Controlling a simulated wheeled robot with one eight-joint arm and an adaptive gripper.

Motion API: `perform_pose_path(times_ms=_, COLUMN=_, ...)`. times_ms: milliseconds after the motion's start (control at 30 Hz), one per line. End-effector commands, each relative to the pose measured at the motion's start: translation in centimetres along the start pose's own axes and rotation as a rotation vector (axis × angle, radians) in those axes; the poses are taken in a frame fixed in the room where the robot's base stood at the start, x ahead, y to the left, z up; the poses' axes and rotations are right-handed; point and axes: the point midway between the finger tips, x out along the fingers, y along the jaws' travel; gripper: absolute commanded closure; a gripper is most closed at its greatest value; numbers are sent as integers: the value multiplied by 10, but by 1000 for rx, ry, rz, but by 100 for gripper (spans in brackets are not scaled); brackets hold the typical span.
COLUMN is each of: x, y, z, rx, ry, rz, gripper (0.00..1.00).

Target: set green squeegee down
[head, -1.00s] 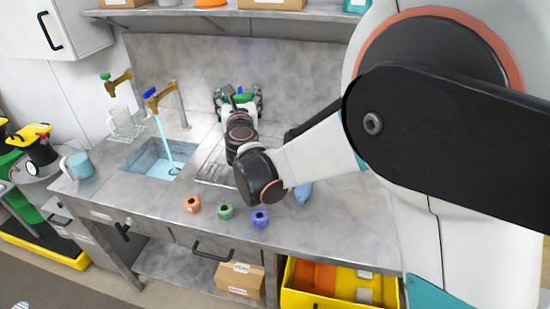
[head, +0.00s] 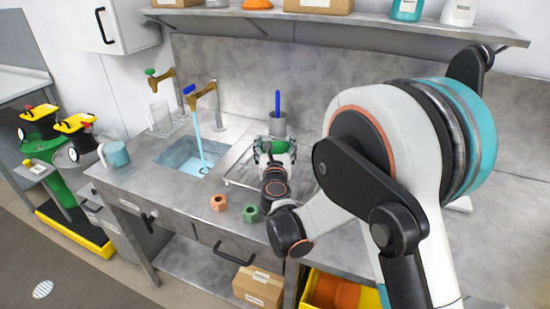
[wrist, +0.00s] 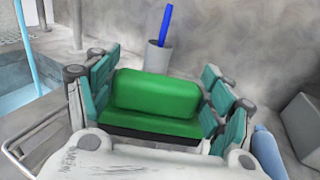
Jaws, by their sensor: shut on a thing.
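The green squeegee (wrist: 155,95) is a green block with a dark lower edge, held crosswise between the teal-padded fingers of my gripper (wrist: 158,100) in the wrist view. In the head view my gripper (head: 274,150) is over or near the wire rack at the back of the steel counter, and a bit of the green squeegee (head: 279,146) shows between its fingers. A grey cup (wrist: 158,58) with a blue-handled tool (wrist: 166,24) stands just behind. I cannot tell whether the squeegee touches the rack.
The wire rack (head: 239,178) lies beside the sink (head: 190,157), where water runs from a blue-handled tap. An orange nut (head: 218,202) and a green nut (head: 250,213) lie near the counter's front edge. A blue object (wrist: 268,150) is right of my gripper.

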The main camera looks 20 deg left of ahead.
Motion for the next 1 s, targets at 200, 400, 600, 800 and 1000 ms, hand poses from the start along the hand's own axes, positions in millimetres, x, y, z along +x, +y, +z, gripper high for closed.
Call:
perform_pose_path(times_ms=200, x=1, y=0, z=-28, rx=0, ry=0, rz=0, gripper=57)
perform_pose_path(times_ms=400, x=1, y=0, z=-42, rx=0, ry=0, rz=0, gripper=57)
perform_pose_path(times_ms=600, x=1, y=0, z=-41, rx=0, ry=0, rz=0, gripper=57)
perform_pose_path(times_ms=800, x=1, y=0, z=-44, rx=0, ry=0, rz=0, gripper=6)
perform_pose_path(times_ms=1000, x=1, y=0, z=-43, rx=0, ry=0, rz=0, gripper=6)
